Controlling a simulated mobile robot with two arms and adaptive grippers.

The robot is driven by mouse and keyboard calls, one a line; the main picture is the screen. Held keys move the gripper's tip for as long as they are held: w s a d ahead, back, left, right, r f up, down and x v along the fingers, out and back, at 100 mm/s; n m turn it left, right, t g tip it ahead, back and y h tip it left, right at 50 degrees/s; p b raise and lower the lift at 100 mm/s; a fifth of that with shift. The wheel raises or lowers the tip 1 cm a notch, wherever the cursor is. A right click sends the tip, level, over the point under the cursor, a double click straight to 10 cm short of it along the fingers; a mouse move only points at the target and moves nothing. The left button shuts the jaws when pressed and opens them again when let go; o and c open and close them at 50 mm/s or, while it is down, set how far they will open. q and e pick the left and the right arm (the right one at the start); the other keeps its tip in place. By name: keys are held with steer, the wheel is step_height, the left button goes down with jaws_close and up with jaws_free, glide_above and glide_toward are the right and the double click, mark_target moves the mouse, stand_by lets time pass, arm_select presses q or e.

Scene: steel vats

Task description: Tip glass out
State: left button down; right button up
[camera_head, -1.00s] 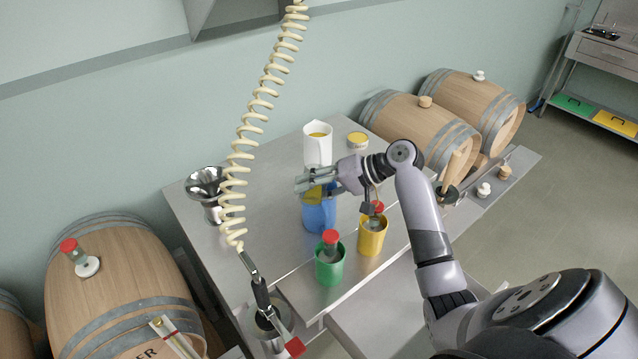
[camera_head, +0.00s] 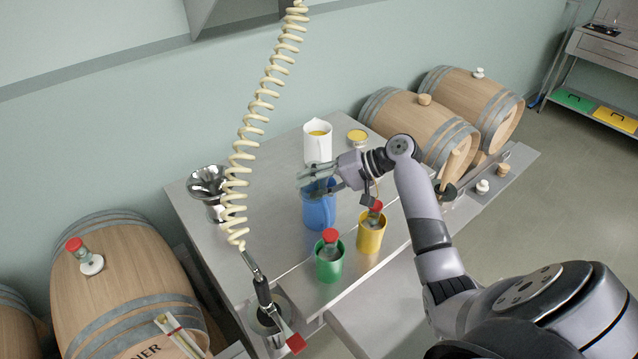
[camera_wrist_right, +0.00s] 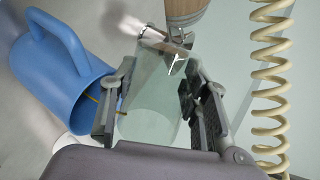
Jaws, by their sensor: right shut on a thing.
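My right gripper (camera_head: 318,177) is shut on a clear glass (camera_wrist_right: 152,108), above the mouth of the blue jug (camera_head: 319,211). The glass is see-through and tilted; it is hard to make out in the head view. In the right wrist view the glass lies between the two fingers, and the blue jug (camera_wrist_right: 62,70) with its handle is to the left. Thin yellow streaks show by the jug's mouth and the glass; I cannot tell whether they are flowing liquid. The jug's inside is mostly hidden. My left gripper is not in view.
A white jug (camera_head: 318,150) with yellow contents stands behind. Green (camera_head: 330,264) and yellow (camera_head: 370,232) cups holding red-topped items stand in front. A coiled hose (camera_head: 245,130) hangs left, near a steel funnel (camera_head: 207,184). Barrels (camera_head: 125,280) flank the steel table (camera_head: 270,240).

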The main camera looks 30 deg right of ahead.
steer(key=shift+d+f+g+p, duration=0.1)
steer(key=shift+g+p, duration=0.2)
stand_by(0.4)
